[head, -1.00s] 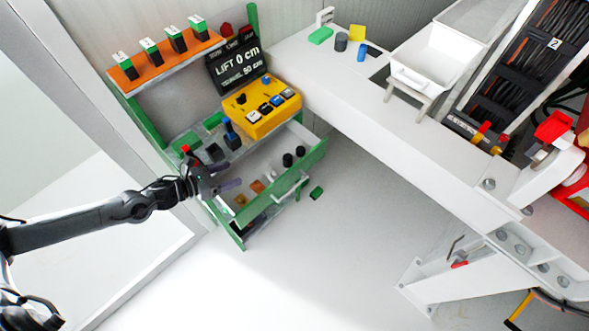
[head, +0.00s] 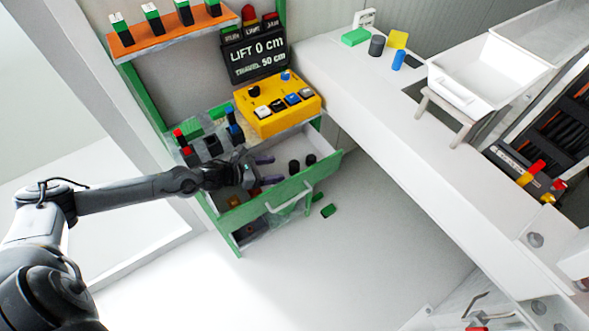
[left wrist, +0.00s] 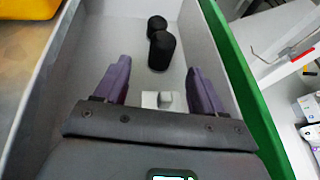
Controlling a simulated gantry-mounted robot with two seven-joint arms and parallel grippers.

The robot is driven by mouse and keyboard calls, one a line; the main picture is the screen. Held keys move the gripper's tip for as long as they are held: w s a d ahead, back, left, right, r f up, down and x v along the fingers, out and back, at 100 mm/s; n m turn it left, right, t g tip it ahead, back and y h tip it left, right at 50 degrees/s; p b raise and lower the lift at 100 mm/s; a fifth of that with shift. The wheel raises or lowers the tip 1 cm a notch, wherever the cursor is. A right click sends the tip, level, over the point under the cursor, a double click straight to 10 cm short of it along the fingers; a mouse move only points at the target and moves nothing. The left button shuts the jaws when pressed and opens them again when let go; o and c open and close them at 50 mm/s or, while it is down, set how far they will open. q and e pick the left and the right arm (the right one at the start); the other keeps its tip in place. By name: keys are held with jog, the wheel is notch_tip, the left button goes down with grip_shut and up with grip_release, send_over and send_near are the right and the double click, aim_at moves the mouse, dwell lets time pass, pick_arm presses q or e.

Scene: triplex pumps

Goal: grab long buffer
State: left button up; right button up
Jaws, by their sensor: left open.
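In the left wrist view the nearer cylinder (left wrist: 162,50) looks longer than the farther cylinder (left wrist: 157,23). They also show in the head view, as a left one (head: 294,167) and a right one (head: 311,159). I cannot tell for sure which is the long buffer. My left gripper (head: 269,169) is open, with its purple fingers over the drawer, left of the cylinders. In the left wrist view its fingers point toward them, and a small pale block (left wrist: 158,100) shows between the fingers. My right gripper is not in view.
A yellow button box (head: 277,105) stands on the cabinet beside the drawer. The green drawer front (head: 285,190) bounds the drawer. A green block (head: 328,211) lies on the floor nearby. A white bench (head: 400,130) with a white bin (head: 490,75) stands to the right.

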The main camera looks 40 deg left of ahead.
pick_arm(q)
send_over(289, 175)
jog(key=shift+f+b, duration=0.45)
jog(key=shift+f, duration=0.45)
jog(key=shift+s, duration=0.1)
jog(key=shift+a, duration=0.1)
jog(key=c, duration=1.1)
